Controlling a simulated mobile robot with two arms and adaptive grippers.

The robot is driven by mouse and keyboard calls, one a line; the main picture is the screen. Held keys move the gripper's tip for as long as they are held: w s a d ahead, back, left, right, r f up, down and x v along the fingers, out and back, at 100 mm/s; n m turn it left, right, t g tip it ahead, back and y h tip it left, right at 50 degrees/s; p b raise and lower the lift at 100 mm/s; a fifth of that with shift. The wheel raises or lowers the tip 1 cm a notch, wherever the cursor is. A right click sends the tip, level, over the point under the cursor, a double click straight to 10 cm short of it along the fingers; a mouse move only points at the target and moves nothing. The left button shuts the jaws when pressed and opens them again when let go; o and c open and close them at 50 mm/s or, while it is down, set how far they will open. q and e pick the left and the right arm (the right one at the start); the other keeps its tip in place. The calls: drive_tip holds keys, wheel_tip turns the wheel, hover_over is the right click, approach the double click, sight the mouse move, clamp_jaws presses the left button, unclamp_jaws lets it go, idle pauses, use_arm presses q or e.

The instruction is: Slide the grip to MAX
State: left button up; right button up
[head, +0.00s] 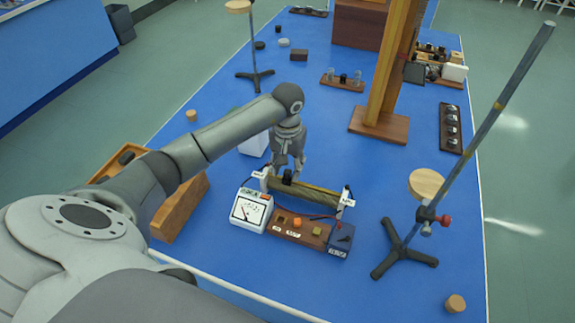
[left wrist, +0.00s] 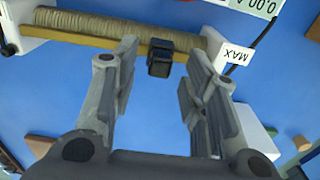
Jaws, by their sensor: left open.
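The rheostat's coil (head: 312,195) lies across the bench between two white end blocks. It also shows in the left wrist view (left wrist: 105,27), where the MAX label (left wrist: 237,55) is on the right end block. The black sliding grip (head: 288,177) sits on the yellow rail, nearer the MAX end, which is the left end in the head view. My left gripper (head: 289,163) is open and points down at the grip. In the left wrist view the grip (left wrist: 160,58) shows between the open fingertips, apart from both. My right gripper is not in view.
A white meter (head: 250,211) and a wooden switch board (head: 297,229) stand in front of the coil. A wooden tray (head: 180,207) is at left. A tripod stand (head: 404,248) with a tall rod is at right. A wooden post (head: 391,75) rises behind.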

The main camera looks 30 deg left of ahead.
use_arm(q)
drive_tip(key=shift+f, duration=0.6)
clamp_jaws()
